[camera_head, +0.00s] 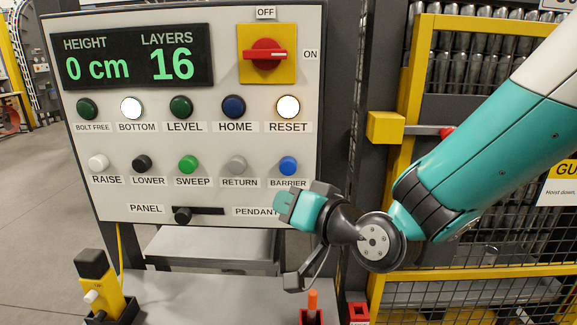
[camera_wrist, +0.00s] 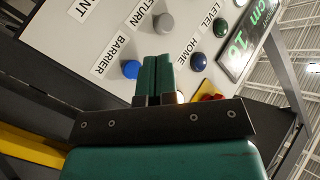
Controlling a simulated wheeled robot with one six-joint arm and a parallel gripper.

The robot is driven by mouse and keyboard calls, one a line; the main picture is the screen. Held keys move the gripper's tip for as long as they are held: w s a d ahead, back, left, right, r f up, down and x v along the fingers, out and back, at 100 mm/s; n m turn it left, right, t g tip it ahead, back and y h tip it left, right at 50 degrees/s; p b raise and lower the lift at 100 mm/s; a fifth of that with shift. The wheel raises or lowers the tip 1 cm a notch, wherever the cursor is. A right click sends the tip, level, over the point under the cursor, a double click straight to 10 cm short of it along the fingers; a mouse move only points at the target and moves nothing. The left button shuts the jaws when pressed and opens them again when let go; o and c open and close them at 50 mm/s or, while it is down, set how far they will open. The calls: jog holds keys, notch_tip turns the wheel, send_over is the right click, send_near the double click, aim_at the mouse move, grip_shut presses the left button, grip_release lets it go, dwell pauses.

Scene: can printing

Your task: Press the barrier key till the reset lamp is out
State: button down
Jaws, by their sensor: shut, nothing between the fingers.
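The blue barrier key (camera_head: 288,166) sits at the right end of the panel's lower row, above its BARRIER label. The reset lamp (camera_head: 288,106) above it glows white with a warm rim. My gripper (camera_head: 283,202) is shut and empty, just below the barrier key in the head view. In the wrist view the two teal fingers (camera_wrist: 156,72) lie together, with the barrier key (camera_wrist: 131,69) just left of their tips. The fingertips look apart from the key, but their depth to the panel is hard to tell.
The grey panel (camera_head: 222,205) also carries a lit BOTTOM lamp (camera_head: 131,107), a RETURN key (camera_head: 238,165), a red rotary switch (camera_head: 265,55) and a display (camera_head: 138,58) reading 0 cm and 16 layers. A yellow guard frame (camera_head: 405,110) stands right. A yellow pendant (camera_head: 98,285) stands lower left.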

jog(key=shift+w, duration=0.1)
send_near(281, 171)
jog(key=w+a+f, duration=0.1)
jog(key=w+a, duration=0.1)
jog(key=a, duration=0.3)
jog(key=shift+w, duration=0.4)
jog(key=shift+a+f, duration=0.1)
dwell(1.5)
jog(key=shift+w, duration=0.4)
jog(key=shift+w+b, duration=0.3)
jog(key=shift+w, duration=0.6)
dwell(0.9)
jog(key=shift+s, duration=0.1)
jog(key=shift+s+b, duration=0.35)
jog(key=shift+s, duration=0.85)
jog(key=shift+s, duration=0.15)
